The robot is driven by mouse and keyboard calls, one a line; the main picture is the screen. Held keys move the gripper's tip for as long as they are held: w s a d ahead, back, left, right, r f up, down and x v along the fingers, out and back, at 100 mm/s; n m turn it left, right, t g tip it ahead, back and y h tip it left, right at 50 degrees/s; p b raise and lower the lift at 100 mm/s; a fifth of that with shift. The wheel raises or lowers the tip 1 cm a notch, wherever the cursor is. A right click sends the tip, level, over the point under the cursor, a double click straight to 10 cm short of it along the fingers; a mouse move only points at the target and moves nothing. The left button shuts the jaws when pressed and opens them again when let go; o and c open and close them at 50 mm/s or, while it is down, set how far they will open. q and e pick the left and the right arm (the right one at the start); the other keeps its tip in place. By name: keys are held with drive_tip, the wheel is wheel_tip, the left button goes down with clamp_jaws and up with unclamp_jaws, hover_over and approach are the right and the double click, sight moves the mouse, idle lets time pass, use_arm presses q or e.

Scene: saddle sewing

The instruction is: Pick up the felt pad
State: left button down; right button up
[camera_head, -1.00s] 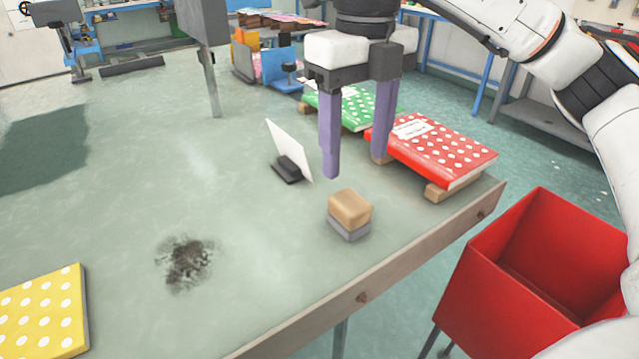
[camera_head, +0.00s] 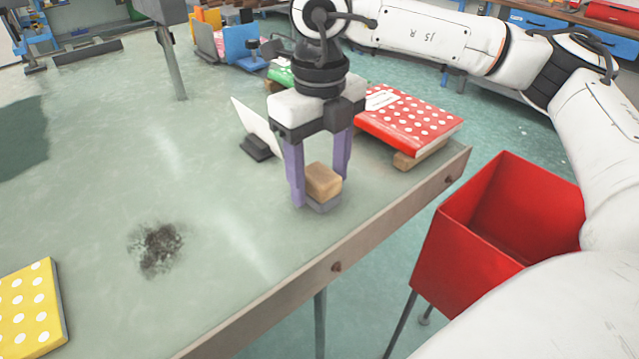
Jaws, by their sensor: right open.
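The felt pad (camera_head: 323,182) is a small block with a tan wooden top and a grey layer beneath, and it rests on the green-grey table near the front right edge. My right gripper (camera_head: 319,189) points down over it, with its two purple fingers apart. One finger is at the block's left side. The other is at its far right side, its tip partly hidden by the block. I cannot tell whether either finger touches the block. My left gripper is not in view.
A white card in a black stand (camera_head: 257,147) is just left of the gripper. A red dotted book (camera_head: 410,120) lies on wooden blocks behind right. A red bin (camera_head: 470,245) stands off the table's right edge.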

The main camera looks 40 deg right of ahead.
sight(320, 174)
drive_tip(key=c, duration=1.2)
wheel_tip(320, 174, up, 10)
drive_tip(key=shift+r, duration=0.1)
drive_tip(key=o, duration=0.5)
drive_tip(key=c, duration=0.3)
